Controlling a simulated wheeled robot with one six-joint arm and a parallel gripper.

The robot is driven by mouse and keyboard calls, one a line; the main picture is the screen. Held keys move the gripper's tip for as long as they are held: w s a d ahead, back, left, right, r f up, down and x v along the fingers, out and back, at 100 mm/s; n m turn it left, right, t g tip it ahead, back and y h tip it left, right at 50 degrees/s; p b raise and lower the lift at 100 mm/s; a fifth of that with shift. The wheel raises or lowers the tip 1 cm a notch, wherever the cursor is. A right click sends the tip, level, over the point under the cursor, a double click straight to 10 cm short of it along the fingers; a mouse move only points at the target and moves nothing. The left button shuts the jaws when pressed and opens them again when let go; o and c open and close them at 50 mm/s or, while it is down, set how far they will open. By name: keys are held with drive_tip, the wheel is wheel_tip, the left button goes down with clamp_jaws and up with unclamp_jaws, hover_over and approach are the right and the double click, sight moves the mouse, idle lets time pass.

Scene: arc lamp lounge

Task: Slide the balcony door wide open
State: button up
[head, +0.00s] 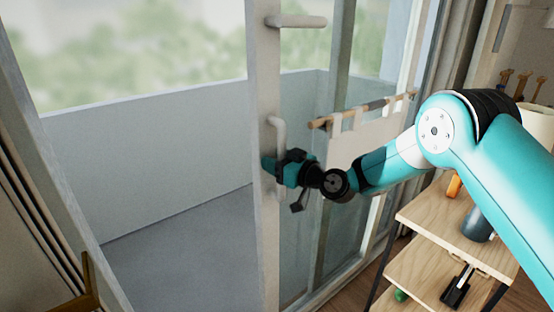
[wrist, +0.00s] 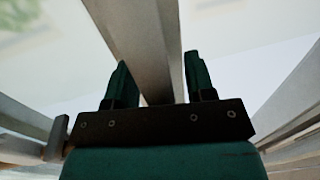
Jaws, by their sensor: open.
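The balcony door is a glass sliding door with a pale upright edge stile (head: 264,75). It stands partly across the doorway, with a wide open gap to its left. A pale lever-like handle (head: 297,20) juts from the stile near the top of the head view, and a curved pale handle part (head: 279,132) shows lower down. My gripper (head: 268,165) is at the stile just below that curved part. In the wrist view my gripper (wrist: 157,72) is open, and a pale upright bar (wrist: 138,35) runs between its fingers. I cannot tell whether the fingers touch it.
The balcony floor (head: 195,255) and its pale parapet (head: 140,150) show through the gap. A wooden rod (head: 365,110) with hanging cloth is behind my arm. A wooden shelf unit (head: 425,225) with several objects stands close at the right, below my arm.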

clamp_jaws()
drive_tip(key=b, duration=0.9)
approach(299, 141)
drive_tip(key=x, duration=0.5)
drive_tip(key=shift+s+a+f, duration=0.15)
drive_tip(key=shift+s+a, duration=0.05)
drive_tip(key=shift+a, duration=0.15)
drive_tip(key=shift+w+d+r, duration=0.2)
drive_tip(key=shift+w+d, duration=0.1)
drive_tip(key=shift+d, duration=0.15)
drive_tip(key=shift+c, duration=0.3)
unclamp_jaws()
drive_tip(key=shift+o, duration=0.3)
drive_tip(key=shift+a, duration=0.15)
drive_tip(key=shift+s, duration=0.1)
drive_tip(key=b+v, duration=0.4)
drive_tip(key=v, duration=1.3)
